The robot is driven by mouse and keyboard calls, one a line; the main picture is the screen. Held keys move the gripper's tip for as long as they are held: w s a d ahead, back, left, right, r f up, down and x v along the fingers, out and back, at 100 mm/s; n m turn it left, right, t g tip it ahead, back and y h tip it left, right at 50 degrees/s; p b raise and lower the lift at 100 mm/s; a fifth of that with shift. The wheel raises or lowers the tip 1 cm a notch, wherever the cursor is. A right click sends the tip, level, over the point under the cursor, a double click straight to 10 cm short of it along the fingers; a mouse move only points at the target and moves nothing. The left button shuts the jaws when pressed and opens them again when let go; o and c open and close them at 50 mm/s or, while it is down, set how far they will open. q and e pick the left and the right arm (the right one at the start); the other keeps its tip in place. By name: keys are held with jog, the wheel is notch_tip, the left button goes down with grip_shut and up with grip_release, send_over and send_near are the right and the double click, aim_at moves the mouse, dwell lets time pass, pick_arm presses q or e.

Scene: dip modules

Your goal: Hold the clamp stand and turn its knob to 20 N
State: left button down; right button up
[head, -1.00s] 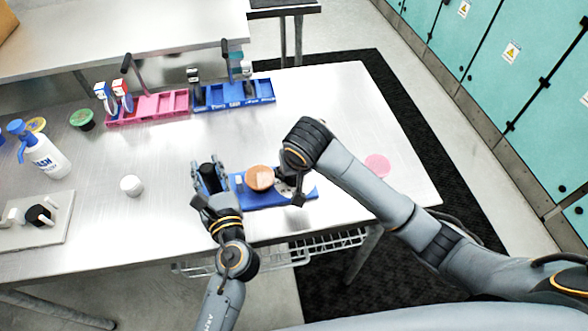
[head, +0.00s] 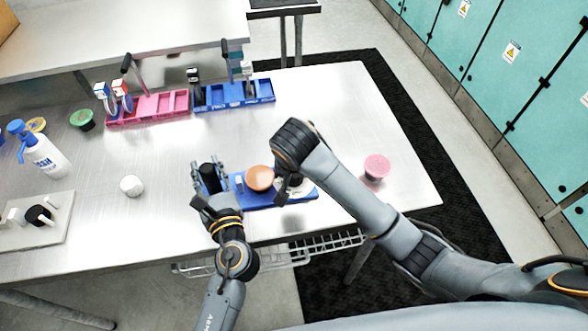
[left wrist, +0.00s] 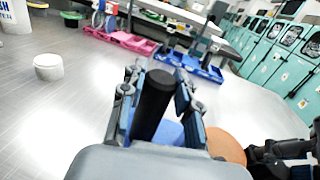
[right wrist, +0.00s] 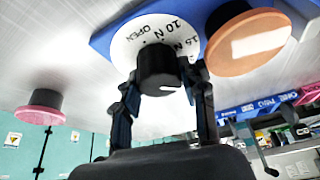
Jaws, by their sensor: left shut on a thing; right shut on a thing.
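The clamp stand has a long blue base (head: 264,201) near the front edge of the table. A black upright post (head: 208,172) stands at its left end. My left gripper (head: 210,178) is shut around this post, which also shows between the fingers in the left wrist view (left wrist: 155,95). The right wrist view shows a white dial (right wrist: 127,42) marked OPEN, 10 N and 15 N. My right gripper (right wrist: 162,82) is shut on the black knob (right wrist: 158,66) at its middle. I see no 20 N mark; the fingers cover part of the dial.
An orange-topped round thing (head: 259,178) is close to the right gripper, on or beside the base. A pink-topped one (head: 377,167) stands to the right. A white knob-like piece (head: 131,186) lies left. Pink (head: 150,108) and blue (head: 235,97) trays are behind.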

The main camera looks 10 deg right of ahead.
aim_at(294, 177)
jog(key=o, duration=1.2)
jog(key=shift+c, duration=0.2)
jog(key=shift+r, duration=0.1)
jog(key=v, duration=0.5)
jog(key=shift+r, duration=0.2)
jog(key=shift+a+r, duration=0.15)
jog(key=shift+r, duration=0.2)
jog(key=shift+s+r, duration=0.1)
jog(key=shift+r, duration=0.15)
jog(key=shift+s+r, duration=0.2)
jog(key=shift+s, duration=0.15)
